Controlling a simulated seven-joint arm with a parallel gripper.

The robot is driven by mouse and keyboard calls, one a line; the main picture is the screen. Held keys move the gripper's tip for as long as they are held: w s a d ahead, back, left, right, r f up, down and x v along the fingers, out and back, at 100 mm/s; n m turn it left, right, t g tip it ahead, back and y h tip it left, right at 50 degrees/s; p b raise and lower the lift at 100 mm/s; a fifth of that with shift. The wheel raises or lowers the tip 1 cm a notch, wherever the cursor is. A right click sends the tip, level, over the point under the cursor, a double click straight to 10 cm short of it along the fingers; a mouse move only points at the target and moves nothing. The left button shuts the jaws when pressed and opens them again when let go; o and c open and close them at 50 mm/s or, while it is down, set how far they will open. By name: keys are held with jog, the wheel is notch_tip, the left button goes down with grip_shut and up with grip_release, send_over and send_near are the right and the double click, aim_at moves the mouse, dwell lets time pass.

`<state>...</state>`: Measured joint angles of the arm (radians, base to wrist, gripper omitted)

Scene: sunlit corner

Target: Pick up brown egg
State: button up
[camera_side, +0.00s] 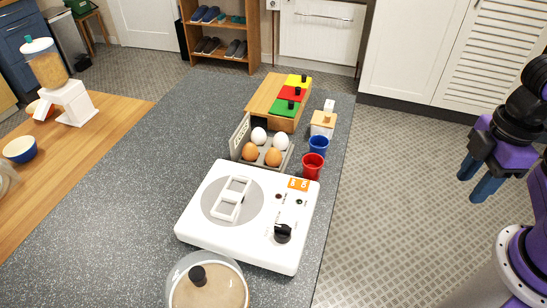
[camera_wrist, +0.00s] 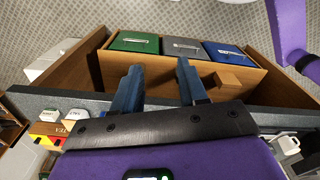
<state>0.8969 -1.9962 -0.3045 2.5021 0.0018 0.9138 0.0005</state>
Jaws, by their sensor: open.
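Two brown eggs, one on the left (camera_side: 250,152) and one on the right (camera_side: 273,157), sit in the front row of a grey open tray (camera_side: 262,164) in the side view. Two white eggs (camera_side: 259,136) sit behind them in the same tray. My gripper (camera_side: 473,182) is open and empty, with blue fingers, far to the right of the counter and over the floor. In the wrist view my gripper (camera_wrist: 155,72) shows its two fingers apart with nothing between them. No egg shows in the wrist view.
A white hotplate (camera_side: 248,212) stands in front of the tray. A red cup (camera_side: 313,166) and blue cup (camera_side: 318,146) stand to its right. A wooden block box (camera_side: 262,100) is behind. A wooden unit with coloured drawers (camera_wrist: 186,48) faces the wrist camera.

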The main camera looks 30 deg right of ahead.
jog(key=shift+o, duration=1.2)
notch_tip(320, 180, up, 5)
jog(key=m+h, duration=0.2)
jog(key=m, duration=2.4)
send_over(273, 149)
jog(key=a, duration=0.2)
jog(key=f, duration=0.7)
jog(key=d+f, duration=0.1)
jog(key=f, duration=0.3)
jog(key=shift+f, duration=0.25)
jog(key=shift+d+f, duration=0.25)
jog(key=shift+f, duration=1.05)
jog(key=shift+d+f, duration=0.25)
jog(key=shift+f, duration=1.05)
